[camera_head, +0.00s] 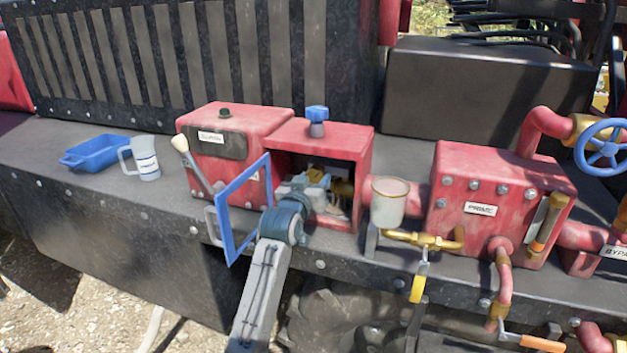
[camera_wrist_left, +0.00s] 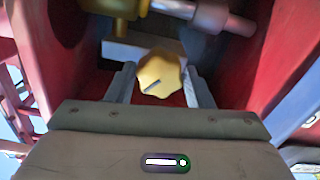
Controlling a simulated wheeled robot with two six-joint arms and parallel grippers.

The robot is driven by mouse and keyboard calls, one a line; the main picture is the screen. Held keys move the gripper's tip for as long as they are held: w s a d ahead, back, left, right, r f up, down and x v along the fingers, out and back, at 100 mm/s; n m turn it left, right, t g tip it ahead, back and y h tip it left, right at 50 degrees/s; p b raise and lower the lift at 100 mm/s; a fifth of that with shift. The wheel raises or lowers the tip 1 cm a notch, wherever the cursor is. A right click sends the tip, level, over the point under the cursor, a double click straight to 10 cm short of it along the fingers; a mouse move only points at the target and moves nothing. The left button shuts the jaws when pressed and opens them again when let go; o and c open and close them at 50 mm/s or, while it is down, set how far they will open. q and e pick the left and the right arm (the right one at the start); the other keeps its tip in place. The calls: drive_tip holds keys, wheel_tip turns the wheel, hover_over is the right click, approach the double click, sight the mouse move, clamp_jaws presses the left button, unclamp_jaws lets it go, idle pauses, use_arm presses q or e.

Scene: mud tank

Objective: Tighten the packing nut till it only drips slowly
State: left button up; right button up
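The packing nut (camera_wrist_left: 161,76) is a gold, lobed knob with a dark slanted mark on its face, seen in the left wrist view. My left gripper (camera_wrist_left: 160,84) has one finger on each side of it, and the gap matches the nut's width, so it looks shut on the nut. In the head view my left gripper (camera_head: 306,186) reaches into the open front of a red box (camera_head: 350,142). Gold fittings show inside, but the gripper hides the nut there. No drip can be made out. My right gripper is not in view.
A blue door frame (camera_head: 233,205) stands open left of my left arm. A cup (camera_head: 388,205) on brass pipework is close to the box's right. A blue tray (camera_head: 97,153) and white jug (camera_head: 146,160) stand left. The red PRIME box (camera_head: 472,232) is further right.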

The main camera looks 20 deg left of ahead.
use_arm(q)
drive_tip(key=c, duration=0.5)
drive_tip(key=m, duration=0.3)
drive_tip(key=shift+p, duration=0.3)
drive_tip(key=shift+a+m, duration=0.1)
drive_tip(key=shift+m, duration=2)
drive_tip(key=o, duration=1)
